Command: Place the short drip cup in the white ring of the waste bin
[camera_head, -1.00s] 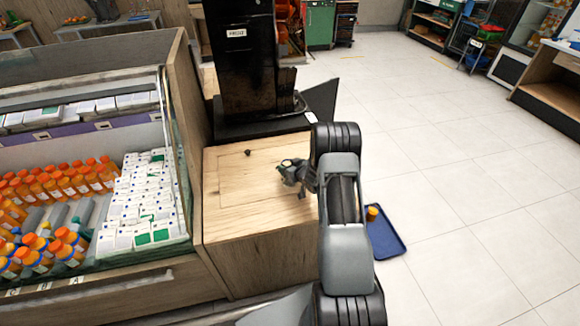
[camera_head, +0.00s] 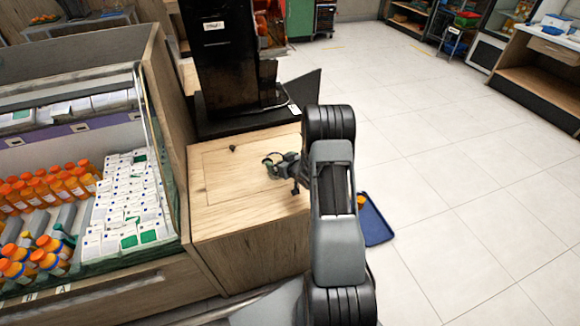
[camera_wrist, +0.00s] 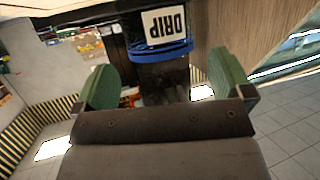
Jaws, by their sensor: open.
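A dark cup-like object with a white label reading DRIP and a blue band (camera_wrist: 160,50) stands out in the wrist view, ahead of my gripper and roughly between its fingers. I take it to be the drip cup, though its full height is not clear. My gripper (camera_wrist: 163,86) is open, its two green finger pads apart and nothing visibly held. In the head view my gripper (camera_head: 274,164) is low over the wooden counter (camera_head: 225,195), and the cup cannot be made out there. I cannot make out the waste bin or its white ring.
A tall black machine (camera_head: 222,60) stands at the counter's back. A small dark knob (camera_head: 233,148) is on the counter. A glass-sided case with orange bottles (camera_head: 70,185) is on the left. A blue tray (camera_head: 376,226) lies right of my arm. Open tiled floor is to the right.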

